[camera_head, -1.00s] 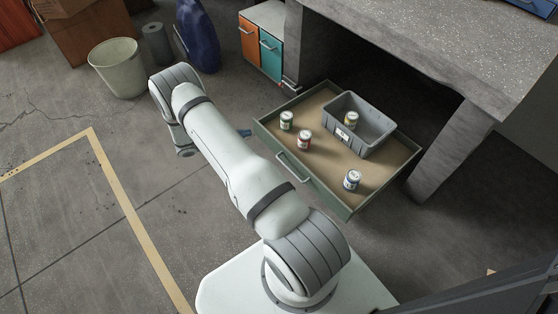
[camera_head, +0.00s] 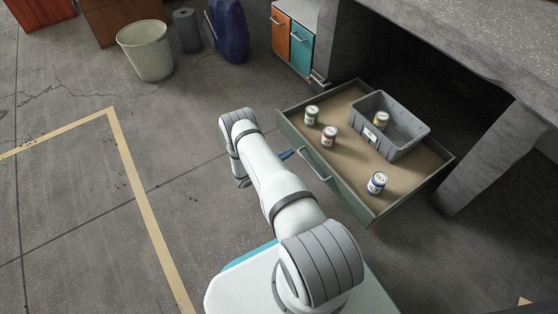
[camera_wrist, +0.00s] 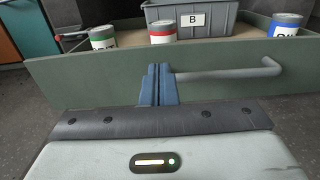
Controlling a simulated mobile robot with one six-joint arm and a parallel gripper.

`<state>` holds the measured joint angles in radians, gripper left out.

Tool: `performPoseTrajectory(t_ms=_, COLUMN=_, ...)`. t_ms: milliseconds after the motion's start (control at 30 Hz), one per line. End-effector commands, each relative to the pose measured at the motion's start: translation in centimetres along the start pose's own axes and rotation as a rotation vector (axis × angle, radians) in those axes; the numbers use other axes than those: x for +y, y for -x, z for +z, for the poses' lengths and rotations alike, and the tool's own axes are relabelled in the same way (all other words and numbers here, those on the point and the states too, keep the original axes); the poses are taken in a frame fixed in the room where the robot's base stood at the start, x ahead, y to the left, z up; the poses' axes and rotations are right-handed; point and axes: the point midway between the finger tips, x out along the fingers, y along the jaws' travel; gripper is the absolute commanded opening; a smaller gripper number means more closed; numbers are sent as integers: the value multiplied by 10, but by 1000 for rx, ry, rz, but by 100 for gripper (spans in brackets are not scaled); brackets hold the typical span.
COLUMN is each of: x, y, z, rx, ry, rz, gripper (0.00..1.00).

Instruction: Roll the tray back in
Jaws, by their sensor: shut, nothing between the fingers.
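The tray is a green-grey drawer (camera_head: 342,178) with a tan floor, pulled out from under the concrete bench. Its front panel (camera_wrist: 90,82) fills the middle of the wrist view. A grey bar handle (camera_head: 314,164) sits on that front; it also shows in the wrist view (camera_wrist: 235,73). My gripper (camera_head: 287,154) is shut and empty, its blue fingers upright side by side in the wrist view (camera_wrist: 158,72).
The tray carries a green-banded can (camera_head: 312,115), a red-banded can (camera_head: 329,137), a blue-banded can (camera_head: 377,183) and a grey bin (camera_head: 404,144) holding another can (camera_head: 380,120). A bench leg (camera_head: 490,165) stands at right. A cabinet (camera_head: 301,47) stands behind at left. Floor at left is open.

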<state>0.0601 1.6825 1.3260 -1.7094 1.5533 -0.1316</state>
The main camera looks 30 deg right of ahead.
Motion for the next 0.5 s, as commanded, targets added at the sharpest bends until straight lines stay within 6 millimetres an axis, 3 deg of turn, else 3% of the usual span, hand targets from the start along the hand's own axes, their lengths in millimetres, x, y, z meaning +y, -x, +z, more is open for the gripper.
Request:
performPoseTrajectory(t_ms=200, x=-1, y=-42, z=-3, rx=1, ry=-1, rz=-4, gripper=0)
performPoseTrajectory(t_ms=500, x=0, y=-63, z=0, rx=1, ry=0, rz=-2, gripper=0)
